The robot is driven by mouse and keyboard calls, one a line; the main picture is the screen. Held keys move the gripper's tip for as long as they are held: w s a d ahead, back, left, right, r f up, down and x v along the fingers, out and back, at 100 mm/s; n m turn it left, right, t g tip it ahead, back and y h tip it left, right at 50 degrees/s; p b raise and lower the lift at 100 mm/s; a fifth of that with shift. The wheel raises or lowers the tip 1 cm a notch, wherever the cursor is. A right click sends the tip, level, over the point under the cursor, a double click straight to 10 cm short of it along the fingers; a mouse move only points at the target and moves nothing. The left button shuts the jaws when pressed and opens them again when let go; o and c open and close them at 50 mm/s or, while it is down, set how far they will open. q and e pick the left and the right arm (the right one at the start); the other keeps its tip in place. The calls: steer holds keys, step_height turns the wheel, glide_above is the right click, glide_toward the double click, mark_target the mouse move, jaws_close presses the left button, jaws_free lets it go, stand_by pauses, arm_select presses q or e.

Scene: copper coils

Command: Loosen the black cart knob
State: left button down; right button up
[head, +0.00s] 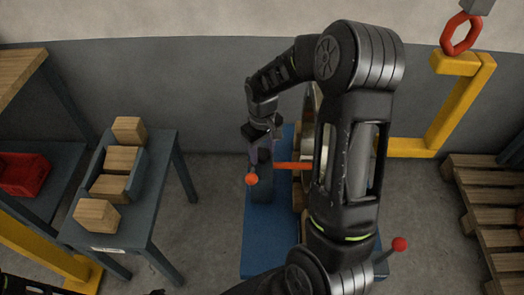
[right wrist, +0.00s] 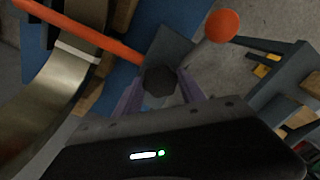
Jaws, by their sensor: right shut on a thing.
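The black knob (right wrist: 159,82) is a faceted dark cap at the cart's post. In the right wrist view it sits between the two purple fingers of my right gripper (right wrist: 161,90), which is shut on it. In the head view my right gripper (head: 260,148) reaches down over the blue cart (head: 258,245); the knob is hard to make out there. The metal coil (right wrist: 72,62) stands on the cart, partly hidden by my right arm in the head view. Only a dark bit at the bottom edge may be my left gripper (head: 156,292).
An orange bar (head: 292,166) crosses beside the coil, near an orange ball (head: 252,179). A red ball (head: 400,244) stands at the cart's right. A table (head: 150,215) with wooden blocks is left. A yellow frame (head: 455,110) and pallets (head: 485,195) are right.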

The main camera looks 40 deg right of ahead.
mark_target(262, 153)
steer(key=n, duration=0.3)
steer(key=shift+n, duration=0.4)
steer(key=n, duration=0.3)
steer(key=shift+n, duration=0.3)
steer(key=n+p, duration=0.1)
steer(key=n, duration=0.2)
steer(key=shift+d+r+n, duration=0.1)
steer(key=shift+n, duration=0.2)
steer(key=shift+w+n+p, duration=0.1)
steer(key=shift+n+p, duration=0.35)
steer(key=shift+n, duration=1.65)
steer(key=o, duration=1.4)
step_height(262, 153, up, 8)
steer(key=shift+f, duration=0.15)
